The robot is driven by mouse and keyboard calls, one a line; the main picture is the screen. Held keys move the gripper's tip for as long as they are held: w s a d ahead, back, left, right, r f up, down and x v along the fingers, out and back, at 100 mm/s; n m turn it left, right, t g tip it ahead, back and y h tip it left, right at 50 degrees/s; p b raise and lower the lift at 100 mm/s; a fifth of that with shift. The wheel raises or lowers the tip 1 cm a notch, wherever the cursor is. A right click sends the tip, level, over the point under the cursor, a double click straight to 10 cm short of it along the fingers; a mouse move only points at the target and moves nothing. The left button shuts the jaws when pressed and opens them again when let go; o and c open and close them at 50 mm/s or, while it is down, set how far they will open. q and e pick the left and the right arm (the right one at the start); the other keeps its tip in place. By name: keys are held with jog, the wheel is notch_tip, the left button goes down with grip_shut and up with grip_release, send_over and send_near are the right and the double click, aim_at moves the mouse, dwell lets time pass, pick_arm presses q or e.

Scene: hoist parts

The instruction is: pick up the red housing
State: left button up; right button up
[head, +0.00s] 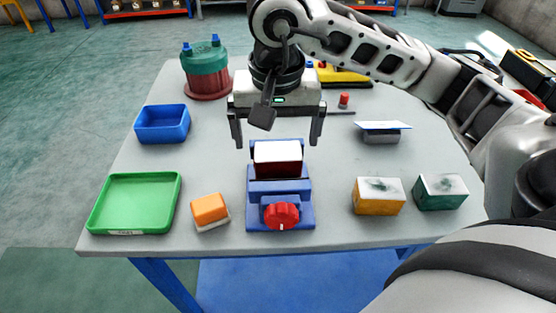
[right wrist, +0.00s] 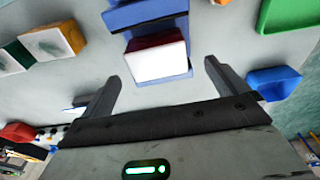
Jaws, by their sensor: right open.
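The red housing (head: 278,158) has a white top face and dark red sides. It sits in the blue vise (head: 280,190) with the red knob at the middle of the table. My right gripper (head: 276,142) is open just above and behind the housing, its two fingers spread wider than the block. In the right wrist view the housing (right wrist: 155,60) shows its white face ahead of and between the open fingers (right wrist: 163,70), with nothing held. Whether the vise jaws press on the housing is hard to tell. My left gripper is not in view.
A green tray (head: 96,205) and a blue bin (head: 138,125) lie left. An orange-and-white block (head: 210,211) is left of the vise. A yellow block (head: 379,196) and a green block (head: 440,192) stand right. A red-and-green round part (head: 206,72) stands at the back left.

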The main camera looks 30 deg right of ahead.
aim_at(278, 150)
notch_tip(278, 150, down, 5)
jog(key=shift+d+f+p, duration=0.15)
jog(key=shift+p, duration=0.25)
jog(key=c, duration=1.3)
